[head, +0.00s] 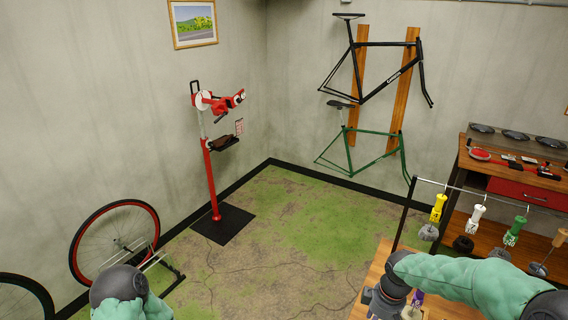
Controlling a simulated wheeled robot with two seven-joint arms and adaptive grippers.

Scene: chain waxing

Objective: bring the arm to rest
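My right arm (470,279) comes in from the lower right, teal with dark grey joints. It bends over the wooden bench at the bottom right. Its dark end (385,298) points down at the lower edge, and no fingers can be made out there. I cannot tell whether it holds anything. Of my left arm, only a dark round joint and some teal (120,288) show at the bottom left. My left gripper is out of the picture.
A rail (460,188) with hanging brushes, among them a yellow-handled one (438,208) and a green-handled one (515,231), stands by the wooden bench (375,268). A red-drawer workbench (525,192) is behind. A red repair stand (210,180) and wheel (115,240) are left. The middle floor is clear.

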